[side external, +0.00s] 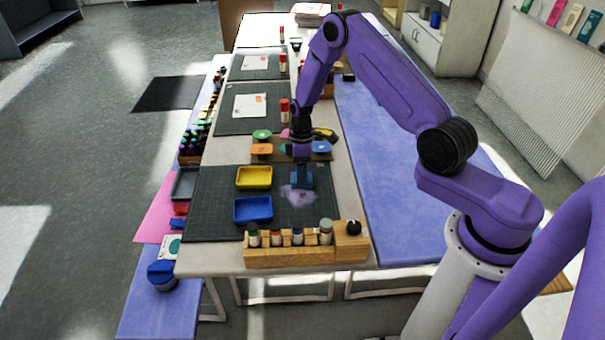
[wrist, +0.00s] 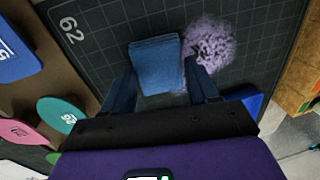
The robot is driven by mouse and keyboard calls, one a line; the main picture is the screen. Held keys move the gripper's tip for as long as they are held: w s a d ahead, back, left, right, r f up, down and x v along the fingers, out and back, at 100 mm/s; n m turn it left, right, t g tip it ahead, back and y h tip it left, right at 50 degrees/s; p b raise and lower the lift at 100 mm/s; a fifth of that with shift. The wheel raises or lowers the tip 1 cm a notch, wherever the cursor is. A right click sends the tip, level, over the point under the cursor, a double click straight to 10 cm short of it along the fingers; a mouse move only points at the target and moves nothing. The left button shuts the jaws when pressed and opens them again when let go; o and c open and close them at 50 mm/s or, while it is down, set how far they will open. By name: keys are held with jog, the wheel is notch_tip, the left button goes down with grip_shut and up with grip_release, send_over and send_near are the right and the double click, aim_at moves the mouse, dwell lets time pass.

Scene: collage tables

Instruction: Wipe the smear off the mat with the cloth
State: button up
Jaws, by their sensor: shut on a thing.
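My gripper (side external: 302,167) is shut on a folded blue cloth (wrist: 156,66), which shows between its two fingers in the wrist view. In the side view the cloth (side external: 302,181) is low over the dark gridded cutting mat (side external: 215,200), at the edge of the smear. I cannot tell whether it touches the mat. The pale purple smear (side external: 299,197) lies on the right part of the mat, just in front of the cloth. In the wrist view the smear (wrist: 210,43) is a speckled patch right beside the cloth, partly hidden by the right finger.
A yellow tray (side external: 254,177) and a blue tray (side external: 253,209) stand on the mat left of the smear. A wooden rack with several bottles (side external: 306,257) lines the front edge. Coloured round and square pieces (side external: 262,134) lie behind the mat.

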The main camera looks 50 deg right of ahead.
jog(key=shift+w+a, duration=0.4)
jog(key=shift+w, duration=0.3)
jog(key=shift+s+a, duration=3.9)
jog(key=shift+s, duration=0.15)
jog(key=shift+w+a, duration=0.55)
jog(key=shift+a, duration=0.05)
jog(key=shift+w+d, duration=3.9)
jog(key=shift+w, duration=0.15)
jog(key=shift+r, duration=0.15)
jog(key=shift+r, duration=2.4)
